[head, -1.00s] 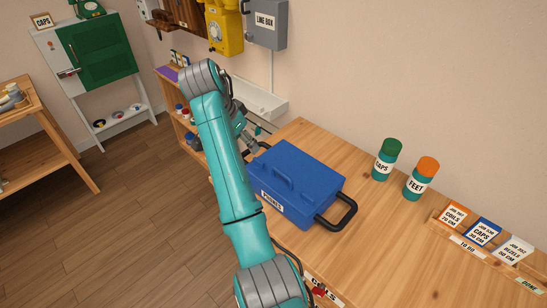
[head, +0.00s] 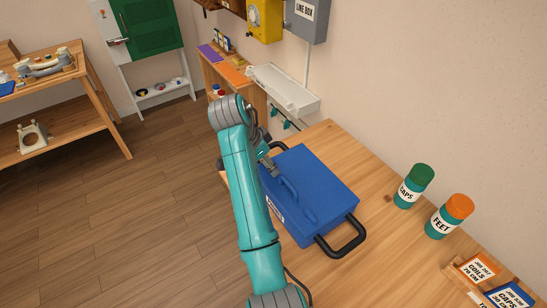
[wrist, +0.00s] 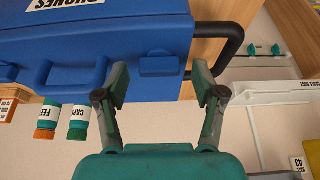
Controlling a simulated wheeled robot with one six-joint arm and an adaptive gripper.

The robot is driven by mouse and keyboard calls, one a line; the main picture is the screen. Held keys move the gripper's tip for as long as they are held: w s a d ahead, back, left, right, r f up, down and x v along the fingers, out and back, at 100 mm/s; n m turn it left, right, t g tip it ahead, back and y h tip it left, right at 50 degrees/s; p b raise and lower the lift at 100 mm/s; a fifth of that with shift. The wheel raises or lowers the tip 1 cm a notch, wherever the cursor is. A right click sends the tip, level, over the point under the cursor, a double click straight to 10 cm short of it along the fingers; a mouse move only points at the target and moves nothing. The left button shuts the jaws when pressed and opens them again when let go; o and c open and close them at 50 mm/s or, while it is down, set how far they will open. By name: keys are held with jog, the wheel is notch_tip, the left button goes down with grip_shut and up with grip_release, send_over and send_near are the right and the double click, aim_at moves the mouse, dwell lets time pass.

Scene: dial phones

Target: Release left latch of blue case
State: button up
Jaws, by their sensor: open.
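The blue case (head: 322,185) sits closed on the wooden bench, with a black handle at each end and a blue grip on its lid. In the wrist view the case (wrist: 130,30) is upside down with its PHONES label at the top. A small blue block, apparently the left latch (wrist: 160,64), stands out near the case's edge beside the black end handle (wrist: 232,45). My gripper (wrist: 163,84) is open and empty, its fingertips on either side of the latch; contact cannot be told. In the head view my arm partly hides the gripper (head: 267,160) at the case's left end.
A green-capped CAPS jar (head: 413,187) and an orange-capped FEET jar (head: 449,216) stand right of the case. Job cards (head: 477,268) sit at the lower right. A white tray (head: 282,90) is behind. Bare bench (head: 375,270) lies before the case.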

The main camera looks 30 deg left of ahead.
jog(key=c, duration=1.2)
jog(key=shift+o, duration=0.2)
jog(key=n+y, duration=0.2)
jog(key=n, duration=0.2)
jog(key=shift+d+n, duration=0.15)
jog(key=shift+n, duration=0.25)
jog(key=n, duration=0.2)
jog(key=n+y, duration=0.1)
jog(key=n, duration=0.1)
jog(key=shift+d+y, duration=0.1)
jog(key=shift+y, duration=0.2)
jog(key=n+g+y, duration=0.1)
jog(key=n, duration=0.4)
jog(key=shift+w+d+n+g+y, duration=0.1)
jog(key=shift+n+g+y, duration=0.5)
jog(key=shift+n, duration=1.3)
